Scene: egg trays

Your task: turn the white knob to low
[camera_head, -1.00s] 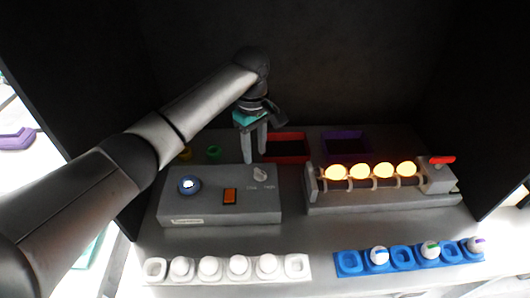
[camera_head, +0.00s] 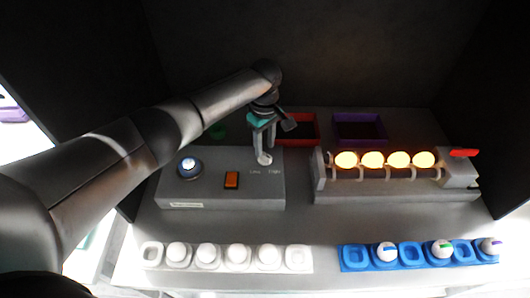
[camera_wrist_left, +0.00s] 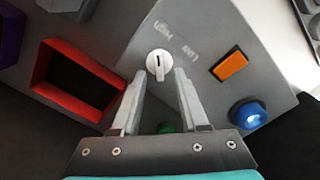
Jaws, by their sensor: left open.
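The white knob (camera_head: 264,158) is on top of a grey control box (camera_head: 220,193), near its right end. It also shows in the left wrist view (camera_wrist_left: 158,64), with a dark slot-like mark and the printed words Low and High beside it. My left gripper (camera_head: 263,146) is open, pointing down at the knob. In the left wrist view its two fingertips (camera_wrist_left: 160,76) lie at either side of the knob's lower edge. I cannot tell whether they touch it. My right gripper does not show.
The control box also bears an orange switch (camera_head: 231,180) and a blue button (camera_head: 189,167). A red bin (camera_head: 313,127) and a purple bin (camera_head: 337,121) stand behind. A roller unit with glowing eggs (camera_head: 372,160) stands right. White (camera_head: 299,258) and blue (camera_head: 352,260) egg trays lie in front.

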